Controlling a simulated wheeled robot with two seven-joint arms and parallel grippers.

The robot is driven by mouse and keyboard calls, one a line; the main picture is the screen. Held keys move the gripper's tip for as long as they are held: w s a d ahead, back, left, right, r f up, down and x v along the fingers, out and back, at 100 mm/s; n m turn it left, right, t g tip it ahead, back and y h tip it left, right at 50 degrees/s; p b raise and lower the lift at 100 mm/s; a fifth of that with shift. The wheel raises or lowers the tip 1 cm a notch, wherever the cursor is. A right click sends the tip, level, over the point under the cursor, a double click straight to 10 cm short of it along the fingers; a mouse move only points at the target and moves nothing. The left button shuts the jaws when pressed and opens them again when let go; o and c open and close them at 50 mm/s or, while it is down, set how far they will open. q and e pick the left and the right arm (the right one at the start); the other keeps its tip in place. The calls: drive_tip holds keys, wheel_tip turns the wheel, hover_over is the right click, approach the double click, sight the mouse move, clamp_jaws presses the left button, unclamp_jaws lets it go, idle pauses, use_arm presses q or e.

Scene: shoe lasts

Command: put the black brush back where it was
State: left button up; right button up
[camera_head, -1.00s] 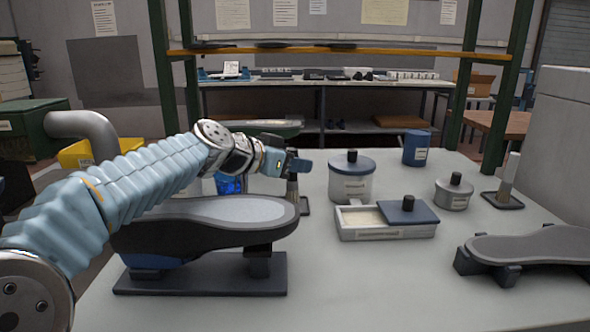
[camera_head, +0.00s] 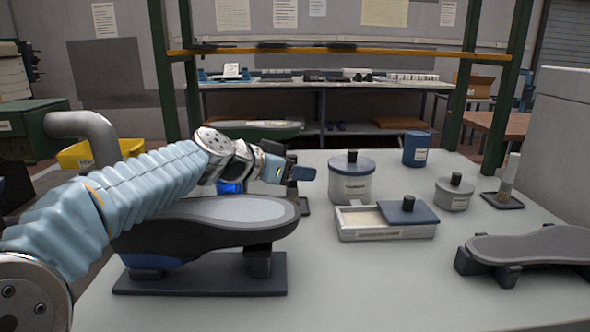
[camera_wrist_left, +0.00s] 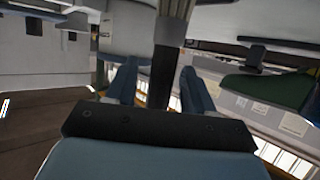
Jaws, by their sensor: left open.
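My left gripper (camera_head: 297,172) is over the table, behind the big shoe last, its jaws open. In the left wrist view, a black upright piece with a grey upper part, which looks like the black brush (camera_wrist_left: 160,78), stands between the two spread fingers (camera_wrist_left: 157,68). I see gaps beside it; whether a finger touches it I cannot tell. In the head view the gripper hides most of this brush. A dark holder plate (camera_head: 304,207) shows just below the gripper. My right gripper is not in view.
The shoe last (camera_head: 225,212) on its stand is under my left forearm. A lidded pot (camera_head: 351,187), a tray with a blue lid (camera_head: 385,232), a small pot (camera_head: 453,197) and a blue can (camera_head: 416,150) stand to the right. Another brush (camera_head: 509,178) stands far right.

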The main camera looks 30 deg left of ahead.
use_arm(q)
drive_tip(key=shift+s+a+r, duration=0.15)
drive_tip(key=shift+s+r, duration=0.05)
drive_tip(key=shift+s, duration=0.15)
drive_tip(key=b+v, duration=0.1)
drive_tip(key=v, duration=0.5)
drive_tip(key=shift+s+r, duration=0.25)
drive_tip(key=shift+s, duration=0.1)
